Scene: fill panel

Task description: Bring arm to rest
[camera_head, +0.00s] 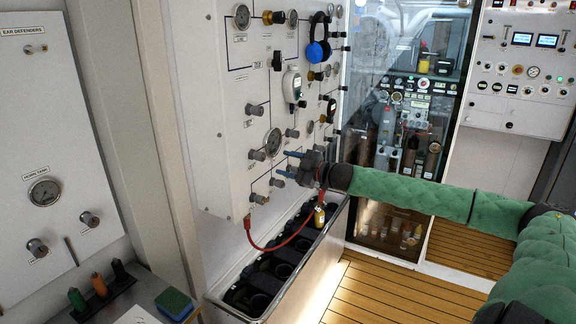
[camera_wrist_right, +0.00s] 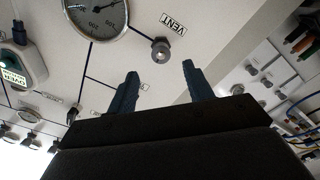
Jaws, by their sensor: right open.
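My right gripper (camera_head: 283,163) is in front of the white fill panel (camera_head: 232,90), its arm in a green padded sleeve coming in from the right. In the right wrist view its two blue fingers (camera_wrist_right: 158,88) stand apart with nothing between them. They point toward the panel near a knob labelled VENT (camera_wrist_right: 160,50) and a round gauge (camera_wrist_right: 96,14). I cannot tell the exact gap to the panel, but no finger visibly grips a knob. My left gripper is not in view.
A red hose (camera_head: 270,247) hangs below the panel over a metal trough (camera_head: 305,262) with dark round slots. Blue ear defenders (camera_head: 318,50) hang on the panel's upper part. A glass-fronted cabinet (camera_head: 405,110) stands behind. The wooden floor (camera_head: 385,292) at lower right is clear.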

